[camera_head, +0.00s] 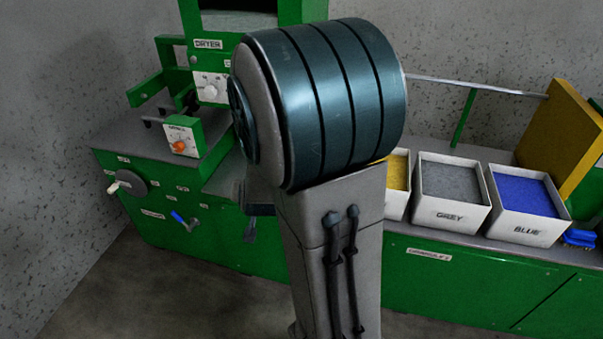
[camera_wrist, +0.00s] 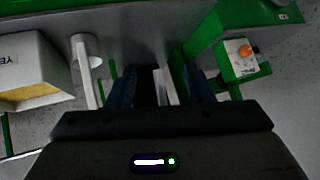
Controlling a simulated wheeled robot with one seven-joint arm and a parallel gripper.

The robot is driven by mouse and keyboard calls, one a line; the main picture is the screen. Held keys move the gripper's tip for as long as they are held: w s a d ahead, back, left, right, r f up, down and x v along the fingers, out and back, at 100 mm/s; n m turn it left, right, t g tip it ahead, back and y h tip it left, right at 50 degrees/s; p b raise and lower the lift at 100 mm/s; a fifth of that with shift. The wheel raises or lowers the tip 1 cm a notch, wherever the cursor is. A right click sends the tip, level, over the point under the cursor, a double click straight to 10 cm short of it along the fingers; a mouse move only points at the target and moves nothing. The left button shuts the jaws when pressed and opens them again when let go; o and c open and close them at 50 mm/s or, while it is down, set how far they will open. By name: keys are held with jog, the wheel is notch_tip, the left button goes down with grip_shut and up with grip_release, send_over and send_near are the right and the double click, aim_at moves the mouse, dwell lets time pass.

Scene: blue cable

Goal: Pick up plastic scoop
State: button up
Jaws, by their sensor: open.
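A pale grey scoop-like object (camera_wrist: 84,48) with a rounded end and a long straight handle is at the left of the wrist view, beside the yellow granule bin (camera_wrist: 30,75). It looks like the plastic scoop. My gripper (camera_wrist: 162,72) is open, with dark fingers spread apart. The scoop-like object is to the left of both fingers, clear of them. A pale strip shows between the fingers; I cannot tell what it is. In the head view my arm covers the middle, and I cannot make out the scoop there.
A green machine with a dryer (camera_head: 208,44) and an orange knob (camera_head: 179,146) stands at left. The grey bin (camera_head: 451,215) and blue bin (camera_head: 527,230) stand on the green counter at right. A yellow panel (camera_head: 562,130) and a small blue object (camera_head: 578,238) are beyond them.

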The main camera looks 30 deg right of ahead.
jog(key=s+d+f+m+t+h+b, duration=0.1)
jog(key=d+f+m+t+h+b, duration=0.25)
jog(key=d+h, duration=0.85)
jog(key=w+d+f+n+y+p, duration=0.1)
jog(key=w+d, duration=0.7)
jog(key=d, duration=0.4)
jog(key=shift+w+d+g, duration=0.2)
jog(key=shift+w+g, duration=0.15)
jog(key=shift+g, duration=0.1)
grip_shut()
